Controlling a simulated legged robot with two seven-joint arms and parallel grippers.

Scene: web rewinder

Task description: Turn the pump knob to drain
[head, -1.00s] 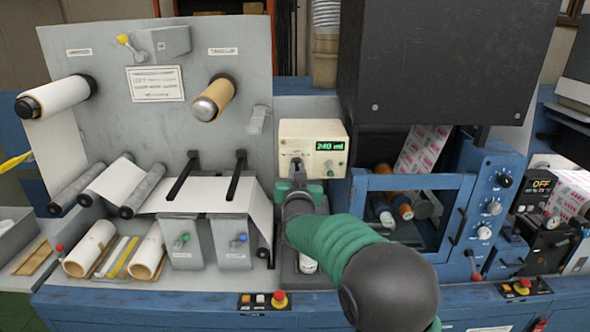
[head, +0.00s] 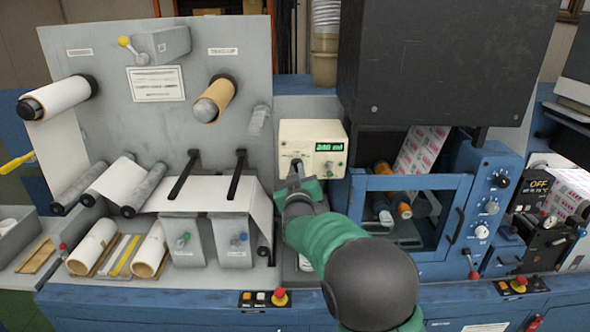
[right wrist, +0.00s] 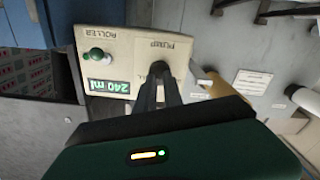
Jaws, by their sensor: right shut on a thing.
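The cream pump box (head: 312,146) stands at the middle of the machine with a lit green display that reads 240 ml in the right wrist view (right wrist: 108,86). My right gripper (head: 297,172) reaches up to the left part of its face, at the pump knob. In the right wrist view, my right gripper's fingers (right wrist: 158,82) are shut just below the PUMP label. The knob between them is hidden, so its setting cannot be read. A small roller knob (right wrist: 95,56) on the same face is clear of the fingers. My left gripper is not in view.
A blue-framed window (head: 412,182) and a dial panel (head: 492,205) are right of my arm. A red emergency button (head: 279,297) sits on the front edge.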

